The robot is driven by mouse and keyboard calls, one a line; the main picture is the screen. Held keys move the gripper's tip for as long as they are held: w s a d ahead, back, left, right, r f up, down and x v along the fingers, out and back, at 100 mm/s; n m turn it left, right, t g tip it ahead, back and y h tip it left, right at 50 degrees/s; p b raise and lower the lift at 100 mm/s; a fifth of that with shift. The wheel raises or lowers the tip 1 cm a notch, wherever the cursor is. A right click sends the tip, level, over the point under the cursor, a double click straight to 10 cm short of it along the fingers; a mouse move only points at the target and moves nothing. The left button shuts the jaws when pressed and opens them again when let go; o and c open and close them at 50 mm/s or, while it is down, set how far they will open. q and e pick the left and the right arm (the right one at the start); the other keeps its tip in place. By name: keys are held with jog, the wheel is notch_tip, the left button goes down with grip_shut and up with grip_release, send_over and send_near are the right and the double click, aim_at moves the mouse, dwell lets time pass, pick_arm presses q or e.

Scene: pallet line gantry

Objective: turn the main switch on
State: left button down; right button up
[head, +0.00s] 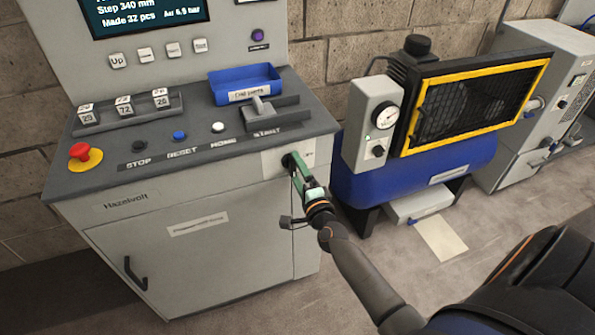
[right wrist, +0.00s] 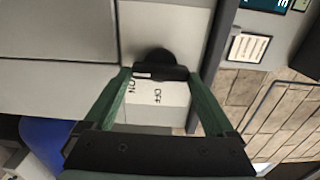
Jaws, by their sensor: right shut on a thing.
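The main switch (head: 287,160) is a black rotary knob on a pale plate at the upper right of the console's front. In the right wrist view the knob (right wrist: 155,58) has a bar handle lying crosswise, with a small pale mark at its left end, close to the ON label; the OFF label is lower and to the right. My right gripper (head: 294,165) has its green fingers shut on the handle, one at each end, as the right wrist view (right wrist: 160,76) shows. In the head view the gripper hides part of the knob. My left gripper is out of view.
A blue compressor (head: 420,165) with a yellow-framed guard stands to the right. Open floor lies in front.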

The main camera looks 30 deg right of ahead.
jog(key=o, duration=1.1)
jog(key=shift+c, duration=0.2)
jog(key=shift+s, duration=0.15)
jog(key=v, duration=1.2)
jog(key=shift+a, duration=0.15)
jog(key=shift+s, duration=0.1)
